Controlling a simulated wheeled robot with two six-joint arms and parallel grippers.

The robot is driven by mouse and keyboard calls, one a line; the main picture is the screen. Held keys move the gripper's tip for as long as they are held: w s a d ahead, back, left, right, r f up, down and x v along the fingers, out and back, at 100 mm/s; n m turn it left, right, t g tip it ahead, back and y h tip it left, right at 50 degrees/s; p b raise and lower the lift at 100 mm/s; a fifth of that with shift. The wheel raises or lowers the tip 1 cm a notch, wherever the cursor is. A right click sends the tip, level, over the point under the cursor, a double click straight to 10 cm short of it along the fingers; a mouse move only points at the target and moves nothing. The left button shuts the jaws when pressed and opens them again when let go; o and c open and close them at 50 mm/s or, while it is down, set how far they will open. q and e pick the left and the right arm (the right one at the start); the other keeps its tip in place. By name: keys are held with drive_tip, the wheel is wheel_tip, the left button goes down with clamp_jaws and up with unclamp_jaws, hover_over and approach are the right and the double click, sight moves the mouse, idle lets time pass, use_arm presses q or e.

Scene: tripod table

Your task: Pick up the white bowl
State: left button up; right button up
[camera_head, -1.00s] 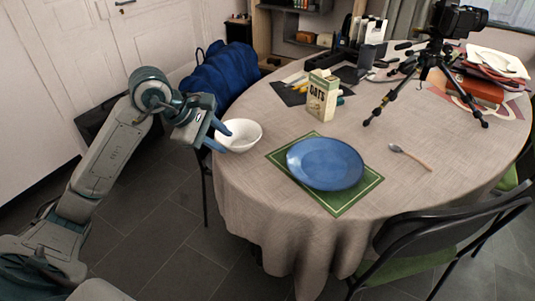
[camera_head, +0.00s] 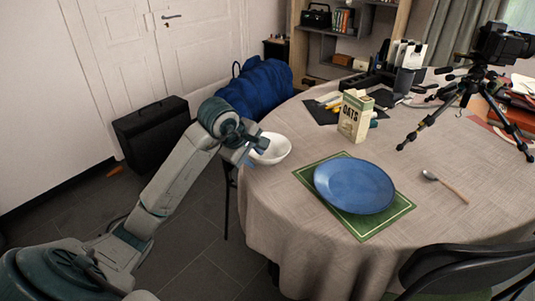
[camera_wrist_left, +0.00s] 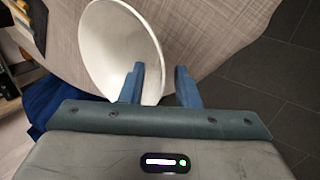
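The white bowl (camera_head: 274,150) stands upright on the cloth at the table's left edge, left of the oats carton. My left gripper (camera_head: 252,153) is at the bowl's left rim, and the wrist partly covers that side. In the left wrist view the bowl (camera_wrist_left: 115,45) lies below the two blue fingers (camera_wrist_left: 161,85). They are apart, one over the bowl's inside and one outside its rim. Whether either touches the bowl I cannot tell. My right gripper is not in view.
A blue plate (camera_head: 354,186) lies on a green placemat (camera_head: 400,206) right of the bowl. The oats carton (camera_head: 354,117) stands behind the plate. A spoon (camera_head: 444,186) and a tripod (camera_head: 465,95) are farther right. A black chair (camera_head: 465,268) is at the front.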

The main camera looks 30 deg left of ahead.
use_arm(q)
drive_tip(key=shift+x, duration=0.75)
clamp_jaws()
drive_tip(key=shift+r, duration=0.1)
